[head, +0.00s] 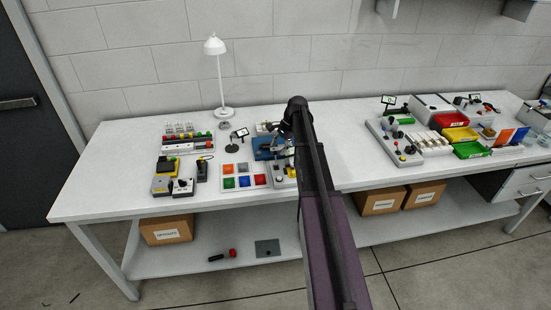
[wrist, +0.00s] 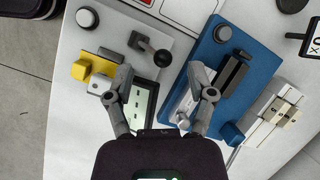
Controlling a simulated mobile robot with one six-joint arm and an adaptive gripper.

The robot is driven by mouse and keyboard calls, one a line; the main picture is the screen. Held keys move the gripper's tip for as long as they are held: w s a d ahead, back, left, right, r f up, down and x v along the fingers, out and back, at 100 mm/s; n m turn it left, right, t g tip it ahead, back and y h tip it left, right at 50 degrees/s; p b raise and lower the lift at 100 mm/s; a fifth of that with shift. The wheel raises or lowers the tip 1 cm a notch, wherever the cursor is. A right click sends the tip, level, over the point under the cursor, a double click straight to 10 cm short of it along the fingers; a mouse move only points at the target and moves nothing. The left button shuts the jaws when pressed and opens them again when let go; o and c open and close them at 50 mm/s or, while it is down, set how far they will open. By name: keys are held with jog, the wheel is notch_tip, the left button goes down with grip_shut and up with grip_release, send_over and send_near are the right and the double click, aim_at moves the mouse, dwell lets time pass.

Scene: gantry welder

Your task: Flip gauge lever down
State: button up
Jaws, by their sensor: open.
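In the wrist view a grey panel (wrist: 115,28) carries a short lever with a black ball knob (wrist: 161,57), a round button (wrist: 87,18) and a yellow block (wrist: 82,69). A dark-framed pale green display (wrist: 140,104), perhaps the gauge, lies on the same panel, partly behind my left finger. I cannot tell for sure which lever belongs to the gauge. My gripper (wrist: 160,82) is open and empty, with its fingers spread over the panels. The black-knobbed lever lies beyond the gap between the fingers. In the head view my arm partly hides the panel (head: 280,183).
A blue panel (wrist: 213,62) with a dark block is under the right finger. A white slider unit (wrist: 270,115) stands farther right. In the head view a tray of coloured squares (head: 260,181), a small display (head: 239,134) and a lamp (head: 222,112) stand left on the white table (head: 105,185).

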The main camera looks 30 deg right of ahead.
aim_at(276, 153)
jog(key=shift+b+x, duration=1.1)
jog(key=shift+x, duration=0.4)
